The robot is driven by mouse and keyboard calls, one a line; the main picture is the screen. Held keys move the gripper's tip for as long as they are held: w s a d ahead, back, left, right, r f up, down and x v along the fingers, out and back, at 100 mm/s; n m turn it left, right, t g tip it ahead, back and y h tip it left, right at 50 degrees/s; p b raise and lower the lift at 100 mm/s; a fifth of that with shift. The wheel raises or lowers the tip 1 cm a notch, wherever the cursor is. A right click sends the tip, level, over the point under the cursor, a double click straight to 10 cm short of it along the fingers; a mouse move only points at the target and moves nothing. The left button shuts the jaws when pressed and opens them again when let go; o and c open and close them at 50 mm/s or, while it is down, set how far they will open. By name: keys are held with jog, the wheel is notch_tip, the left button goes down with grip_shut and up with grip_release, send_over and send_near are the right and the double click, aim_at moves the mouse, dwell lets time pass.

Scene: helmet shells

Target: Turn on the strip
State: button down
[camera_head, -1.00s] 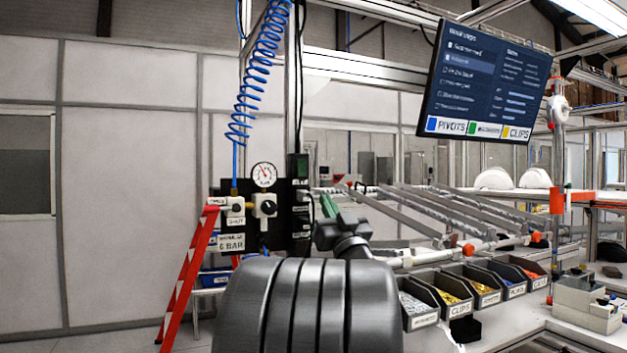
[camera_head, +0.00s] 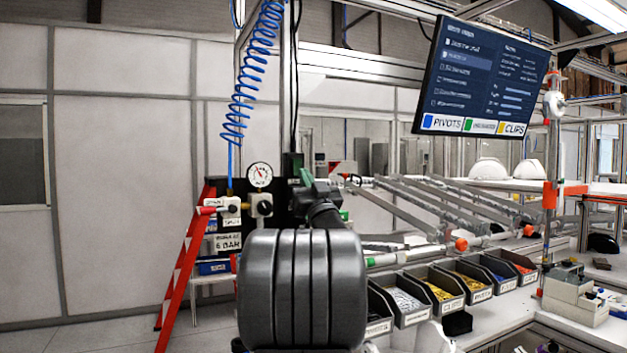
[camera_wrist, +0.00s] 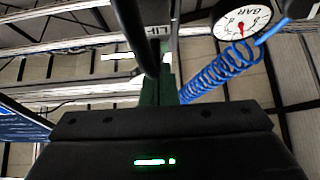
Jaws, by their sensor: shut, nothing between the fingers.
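A narrow dark box with a green face (camera_head: 292,163) is fixed upright on the post behind the black air panel. It may be the strip, but I cannot tell for sure, and no switch on it is clear. My gripper (camera_head: 307,178) is shut and empty, with green fingers, and in the head view it overlaps the box's lower part. In the wrist view the green fingers (camera_wrist: 158,90) point up the picture toward a partly hidden label. I cannot tell whether they touch anything.
A pressure gauge (camera_head: 259,175) and valve knobs sit left of my gripper. A coiled blue hose (camera_head: 250,75) hangs above them. A red ladder (camera_head: 185,265) stands at left. Several part bins (camera_head: 440,290) line the bench at right, below a tilted screen (camera_head: 485,75).

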jog(key=shift+w+a+f, duration=0.1)
jog(key=shift+w+a, duration=0.1)
jog(key=shift+w, duration=0.3)
jog(key=shift+w+a, duration=0.2)
jog(key=shift+w, duration=0.25)
jog(key=shift+f, duration=0.1)
jog(key=shift+w+a+f, duration=0.1)
jog(key=shift+w+f, duration=0.1)
jog(key=shift+w, duration=0.05)
jog(key=shift+w+r, duration=0.1)
jog(key=shift+b, duration=0.3)
